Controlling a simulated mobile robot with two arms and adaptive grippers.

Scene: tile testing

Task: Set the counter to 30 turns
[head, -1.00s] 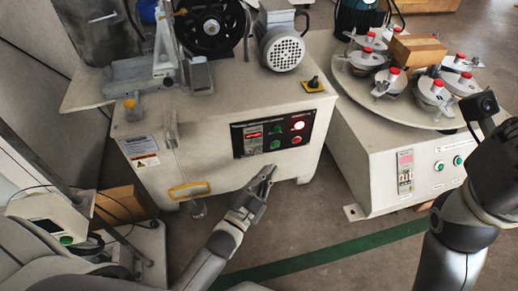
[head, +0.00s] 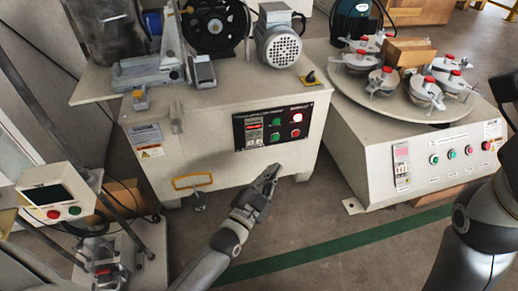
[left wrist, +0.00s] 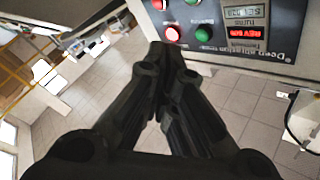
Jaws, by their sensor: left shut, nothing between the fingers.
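The black control panel (head: 288,135) is on the front of the near white machine. Its counter (head: 253,126), with a small red display, is at the panel's left. In the left wrist view the counter (left wrist: 244,24) appears upside down at the top right, its digits too small to read surely. A lit red button (left wrist: 172,34) and a green button (left wrist: 203,34) are beside it. My left gripper (head: 275,170) is shut and empty, just below the panel and apart from it. Its shut fingers also fill the middle of the left wrist view (left wrist: 166,50). My right gripper's fingers are out of view.
A second machine with a round plate (head: 375,103) carrying several red-topped holders stands at the right. A yellow handle (head: 193,182) is on the near machine's front. A box with a screen and buttons (head: 57,195) stands at the left.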

